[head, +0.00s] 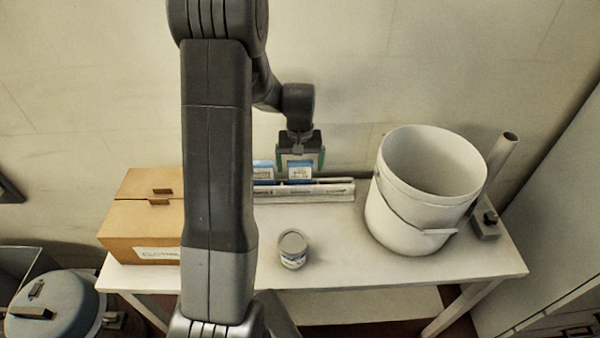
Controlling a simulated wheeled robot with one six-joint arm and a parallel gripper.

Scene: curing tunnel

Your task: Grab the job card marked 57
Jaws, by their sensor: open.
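Two blue-and-white cards stand upright in a low, pale slotted rack (330,193) at the back of the table. The left card (263,172) is partly hidden behind my arm. The right card (299,172) is directly below my gripper (300,163). The marks on both cards are too small to read, so I cannot tell which is 57. My gripper points down and is open, its two fingers near the left and right sides of the right card. I cannot tell whether they touch it.
A large white bucket (402,222) and a grey upright tube (500,155) stand at the right. A small lidded tin (292,250) stands in front of the rack. A cardboard box (140,225) is at the left. The tabletop (350,260) is clear at front centre.

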